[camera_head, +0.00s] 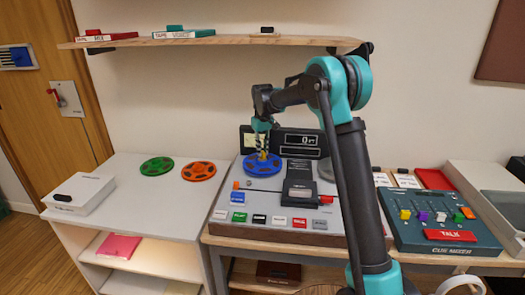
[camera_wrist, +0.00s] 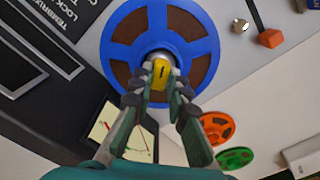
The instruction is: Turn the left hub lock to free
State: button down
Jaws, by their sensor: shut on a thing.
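The tape deck (camera_head: 243,209) stands on the table with a blue reel (camera_head: 250,165) on its upper left. The left hub lock is a yellow knob with a dark mark (camera_wrist: 161,74) at the centre of the blue reel (camera_wrist: 117,40). My gripper (camera_head: 263,148) points down over that hub. In the wrist view my gripper (camera_wrist: 158,88) has its fingers on both sides of the yellow knob, shut on it. The fingers hide the knob's sides, and I cannot read a free or locked mark.
An orange knob (camera_wrist: 271,38) and a metal post (camera_wrist: 239,26) sit near the blue reel. Green (camera_head: 157,166) and orange (camera_head: 199,171) reels lie on the white cabinet at left. A mixer (camera_head: 440,225) is at right. A shelf (camera_head: 230,41) hangs above.

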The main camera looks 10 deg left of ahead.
aim_at(263, 152)
jog(key=n, duration=0.5)
jog(key=shift+n, duration=0.3)
jog(key=n, duration=0.4)
jog(key=shift+n, duration=0.3)
jog(key=c, duration=1.5)
grip_release()
jog(key=shift+r, duration=0.1)
notch_tip(263, 152, up, 12)
jog(key=shift+f, duration=0.1)
jog(key=shift+s, duration=0.1)
